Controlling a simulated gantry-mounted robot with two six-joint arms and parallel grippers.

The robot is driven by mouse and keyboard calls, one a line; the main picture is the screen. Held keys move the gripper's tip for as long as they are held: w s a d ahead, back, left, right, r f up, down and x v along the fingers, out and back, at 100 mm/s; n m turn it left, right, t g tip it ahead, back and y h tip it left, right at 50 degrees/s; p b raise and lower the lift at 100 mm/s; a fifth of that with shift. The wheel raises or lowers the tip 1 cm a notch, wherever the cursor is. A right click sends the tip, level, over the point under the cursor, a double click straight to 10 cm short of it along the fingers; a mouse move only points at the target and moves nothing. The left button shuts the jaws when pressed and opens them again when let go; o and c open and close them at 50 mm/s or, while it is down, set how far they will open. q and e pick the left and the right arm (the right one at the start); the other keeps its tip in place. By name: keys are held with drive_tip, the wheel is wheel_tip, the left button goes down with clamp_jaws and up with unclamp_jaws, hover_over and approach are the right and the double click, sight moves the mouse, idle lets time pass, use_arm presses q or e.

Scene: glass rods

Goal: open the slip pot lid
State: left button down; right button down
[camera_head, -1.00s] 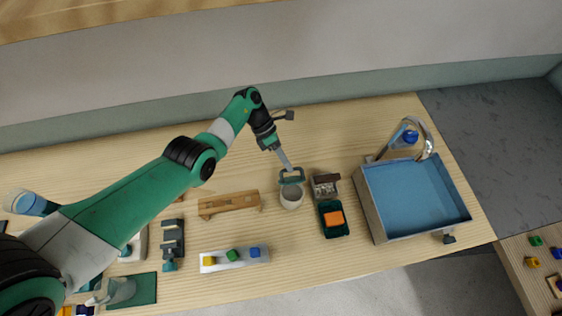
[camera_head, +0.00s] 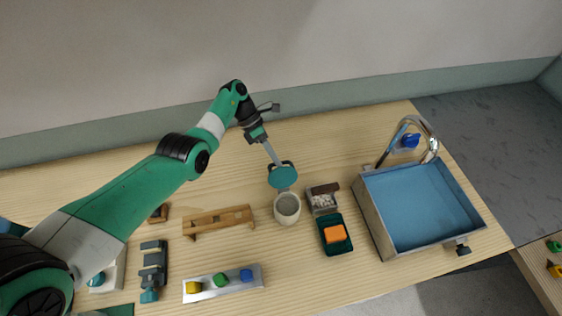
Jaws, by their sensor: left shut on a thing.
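The slip pot (camera_head: 287,210) is a small pale round pot standing on the wooden table, with its grey inside showing from above. The teal round lid (camera_head: 283,177) is off the pot's mouth, at its back edge, and shows its flat face. My left gripper (camera_head: 277,164) is shut on the lid at its far side, behind the pot. I cannot tell whether the lid still touches the pot's rim. My right gripper is not in view.
A small box with pale pieces (camera_head: 323,199) and a dark green tray with an orange block (camera_head: 335,235) stand right of the pot. A blue sink (camera_head: 424,205) with a tap is further right. A wooden rack (camera_head: 218,221) and a strip with coloured knobs (camera_head: 222,284) lie to the left.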

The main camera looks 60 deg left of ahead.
use_arm(q)
drive_tip(key=shift+s+f, duration=0.1)
drive_tip(key=shift+f, duration=0.1)
drive_tip(key=c, duration=0.9)
unclamp_jaws()
drive_tip(key=shift+d, duration=0.15)
drive_tip(key=shift+o, duration=0.2)
drive_tip(key=b+v, duration=0.4)
drive_tip(key=v, duration=0.7)
drive_tip(key=shift+a+r, duration=0.25)
drive_tip(key=shift+a, duration=0.1)
